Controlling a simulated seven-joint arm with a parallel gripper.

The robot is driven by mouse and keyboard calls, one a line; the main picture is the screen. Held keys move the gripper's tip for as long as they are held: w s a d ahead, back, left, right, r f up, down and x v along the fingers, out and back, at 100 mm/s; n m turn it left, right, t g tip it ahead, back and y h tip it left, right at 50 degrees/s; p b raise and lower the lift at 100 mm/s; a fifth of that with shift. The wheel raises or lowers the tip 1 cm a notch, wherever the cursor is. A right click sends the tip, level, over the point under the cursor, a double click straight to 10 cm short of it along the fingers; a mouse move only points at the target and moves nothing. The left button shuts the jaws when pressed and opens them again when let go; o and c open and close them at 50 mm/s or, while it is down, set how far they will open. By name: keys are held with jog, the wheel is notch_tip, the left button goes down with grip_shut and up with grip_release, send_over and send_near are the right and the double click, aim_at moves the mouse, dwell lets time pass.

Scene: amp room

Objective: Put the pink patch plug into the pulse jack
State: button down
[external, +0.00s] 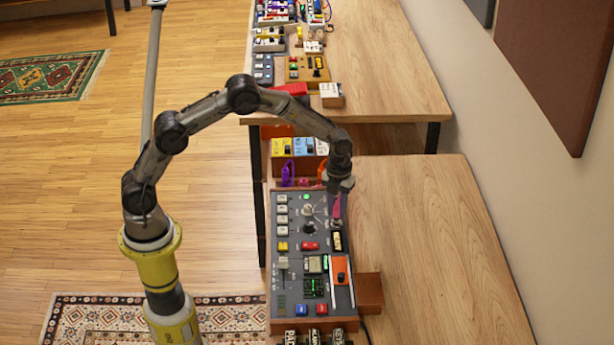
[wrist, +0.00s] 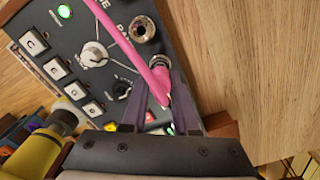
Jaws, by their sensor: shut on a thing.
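The pink patch plug (wrist: 161,84) is between my gripper's two dark fingers in the wrist view, with its pink cable running up to the top left. In the external view, the pink plug (external: 337,206) shows below my gripper (external: 339,190), over the upper right of the dark control panel (external: 291,262). In the wrist view, my gripper (wrist: 158,108) is shut on the plug. A metal jack (wrist: 160,61) lies just behind the plug and is partly covered by the cable. A second, empty jack (wrist: 144,28) lies above it. I cannot tell whether the plug's tip is inside a jack.
The panel carries a large white knob (wrist: 94,54), a black knob (wrist: 121,88) and white buttons (wrist: 34,42). Bare wooden tabletop (external: 430,250) lies right of the panel. Several pedals and small boxes stand on the farther table (external: 395,90).

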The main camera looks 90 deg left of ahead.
jog(key=shift+f, duration=0.2)
dwell(0.6)
jog(key=shift+c, duration=1)
grip_release()
jog(key=shift+r, duration=3.5)
